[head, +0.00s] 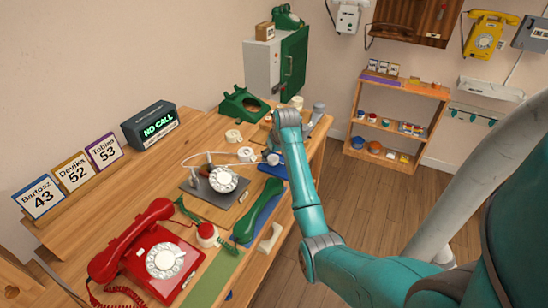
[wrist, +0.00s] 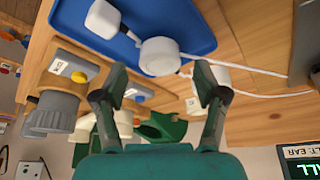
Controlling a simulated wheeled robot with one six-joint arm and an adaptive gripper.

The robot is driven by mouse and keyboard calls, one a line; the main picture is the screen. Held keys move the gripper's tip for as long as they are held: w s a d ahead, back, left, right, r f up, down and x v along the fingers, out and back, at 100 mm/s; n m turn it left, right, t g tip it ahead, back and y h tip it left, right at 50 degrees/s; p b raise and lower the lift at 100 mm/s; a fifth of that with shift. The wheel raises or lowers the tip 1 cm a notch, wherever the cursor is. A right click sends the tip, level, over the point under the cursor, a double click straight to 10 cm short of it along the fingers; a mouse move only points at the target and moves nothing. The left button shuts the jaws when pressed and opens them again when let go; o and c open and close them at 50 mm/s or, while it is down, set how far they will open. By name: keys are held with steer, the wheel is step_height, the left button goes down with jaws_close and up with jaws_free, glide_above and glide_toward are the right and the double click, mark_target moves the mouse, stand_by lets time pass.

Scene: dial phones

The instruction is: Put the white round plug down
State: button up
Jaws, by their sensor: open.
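The white round plug (wrist: 159,57) rests on the blue tray (wrist: 190,22) near its edge in the wrist view, with a white cord running off to the right. My gripper (wrist: 161,80) is open, its two fingers spread to either side of the plug in the picture, with clear gaps between them and it. A white square plug (wrist: 104,18) lies on the same tray. In the head view the blue tray (head: 271,170) is partly covered by my arm, and my fingertips are hard to make out there.
Another white block (wrist: 222,75) shows behind the right finger. A grey knobbed part (wrist: 52,115) stands at left. In the head view a dial on a grey plate (head: 223,180), a green handset (head: 258,210) and a red phone (head: 155,255) crowd the bench. Floor at right is clear.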

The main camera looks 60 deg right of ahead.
steer(key=v, duration=1)
steer(key=shift+r, duration=0.25)
steer(key=shift+s, duration=0.2)
